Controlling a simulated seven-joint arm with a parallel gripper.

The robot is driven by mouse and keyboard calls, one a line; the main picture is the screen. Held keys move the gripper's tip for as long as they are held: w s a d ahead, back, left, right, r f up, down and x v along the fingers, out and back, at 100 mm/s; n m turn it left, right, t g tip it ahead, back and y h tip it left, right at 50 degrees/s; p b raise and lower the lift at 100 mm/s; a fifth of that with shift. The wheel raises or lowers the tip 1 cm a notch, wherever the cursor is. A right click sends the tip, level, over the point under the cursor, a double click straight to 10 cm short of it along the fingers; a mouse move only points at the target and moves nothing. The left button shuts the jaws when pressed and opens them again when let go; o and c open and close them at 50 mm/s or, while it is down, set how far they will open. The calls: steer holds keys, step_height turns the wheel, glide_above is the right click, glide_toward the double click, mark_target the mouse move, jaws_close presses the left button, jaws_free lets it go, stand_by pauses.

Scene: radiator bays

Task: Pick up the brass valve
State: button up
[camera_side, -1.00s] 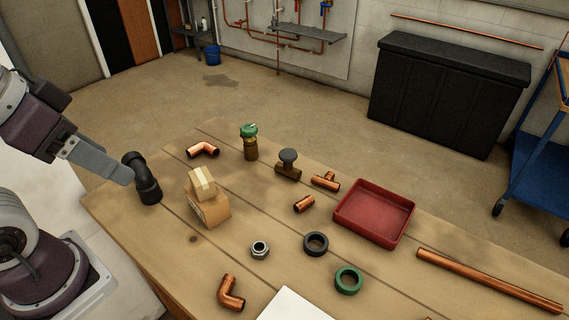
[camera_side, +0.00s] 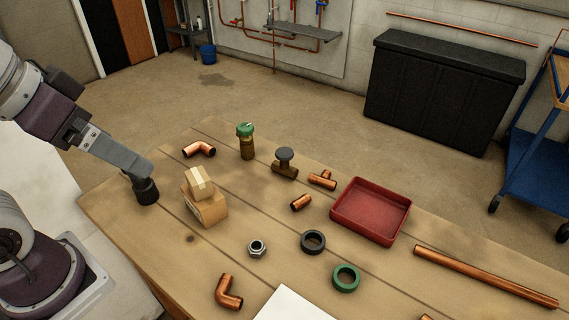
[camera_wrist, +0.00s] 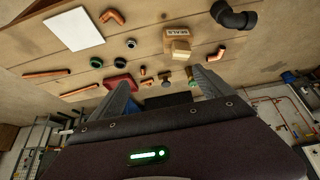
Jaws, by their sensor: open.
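Two valve-like fittings with brass-brown bodies stand towards the far edge of the table. One, an upright valve with a green cap (camera_side: 247,144), is farther back; the other, a valve with a dark grey round knob (camera_side: 285,163), is to its right. They look small in the wrist view, the grey-knobbed one (camera_wrist: 166,80) beside the green-capped one (camera_wrist: 190,75). My gripper (camera_side: 146,168) is at the table's left side, well left of both valves, and overlaps the black elbow in the side view. Its two fingers (camera_wrist: 162,92) are spread apart and empty in the wrist view.
Cardboard boxes (camera_side: 205,205) stand between my gripper and the valves. The black elbow (camera_side: 147,192) is close below my gripper. Copper fittings (camera_side: 301,202), rings (camera_side: 313,242) and a red tray (camera_side: 343,228) lie to the right. A long copper pipe (camera_side: 485,275) lies at the right.

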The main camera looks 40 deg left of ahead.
steer(key=w+d+f+t, duration=0.1)
steer(key=w, duration=1.2)
steer(key=n+t, duration=0.1)
steer(key=t, duration=0.3)
glide_above(280, 163)
steer(key=s, duration=0.4)
step_height(280, 163, down, 16)
steer(key=f, duration=0.3)
steer(key=w+f+t+y, duration=0.1)
steer(key=f, duration=0.2)
steer(key=f+t, duration=0.1)
steer(key=f, duration=0.2)
steer(key=shift+w+d, duration=0.1)
steer(key=shift+w, duration=0.3)
steer(key=shift+f, duration=0.4)
steer(key=shift+w+f, duration=0.1)
steer(key=shift+f, duration=0.1)
steer(key=x, duration=0.6)
steer(key=shift+w+d, duration=0.15)
steer(key=shift+w, duration=0.3)
steer(key=shift+c, duration=0.4)
